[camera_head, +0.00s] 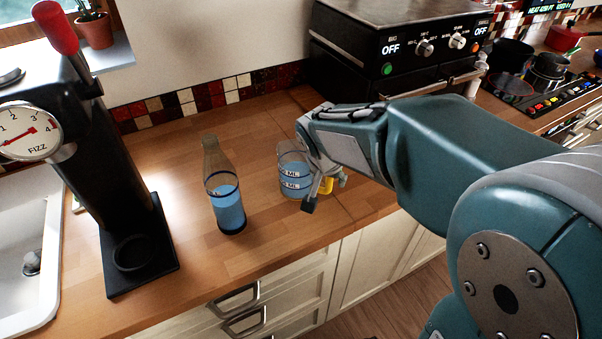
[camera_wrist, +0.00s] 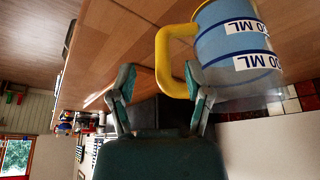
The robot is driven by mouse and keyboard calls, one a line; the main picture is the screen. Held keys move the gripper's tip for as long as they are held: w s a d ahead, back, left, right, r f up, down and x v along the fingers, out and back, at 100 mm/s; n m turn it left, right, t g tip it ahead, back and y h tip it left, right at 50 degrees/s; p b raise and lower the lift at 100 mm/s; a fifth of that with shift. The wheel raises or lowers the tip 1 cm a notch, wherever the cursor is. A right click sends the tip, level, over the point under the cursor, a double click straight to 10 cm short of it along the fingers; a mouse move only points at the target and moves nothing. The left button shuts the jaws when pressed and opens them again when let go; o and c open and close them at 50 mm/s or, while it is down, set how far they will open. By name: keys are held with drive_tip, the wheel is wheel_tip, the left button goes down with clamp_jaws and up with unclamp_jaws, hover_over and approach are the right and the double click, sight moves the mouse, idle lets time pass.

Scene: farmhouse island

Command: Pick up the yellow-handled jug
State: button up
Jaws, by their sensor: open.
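The jug (camera_head: 292,172) is clear, marked with "ML" bands, and holds blue liquid. It stands upright on the wooden counter. In the head view its yellow handle (camera_head: 327,185) is partly hidden by my gripper (camera_head: 322,190). In the wrist view the jug (camera_wrist: 230,45) fills the upper right, with the yellow handle (camera_wrist: 168,62) on its left side. My gripper (camera_wrist: 160,82) is open there. The handle's outer bar shows between the two fingertips, nearer the right finger, which appears at the handle's opening. I cannot tell whether a finger touches it.
A glass bottle (camera_head: 226,195) with blue liquid stands left of the jug. A black dispenser (camera_head: 125,190) with a gauge and red lever stands further left by the sink (camera_head: 22,250). A black oven (camera_head: 395,50) stands behind. The counter between bottle and dispenser is clear.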

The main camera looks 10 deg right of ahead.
sight(328, 182)
drive_tip(key=x, duration=0.5)
drive_tip(key=shift+w, duration=0.2)
clamp_jaws()
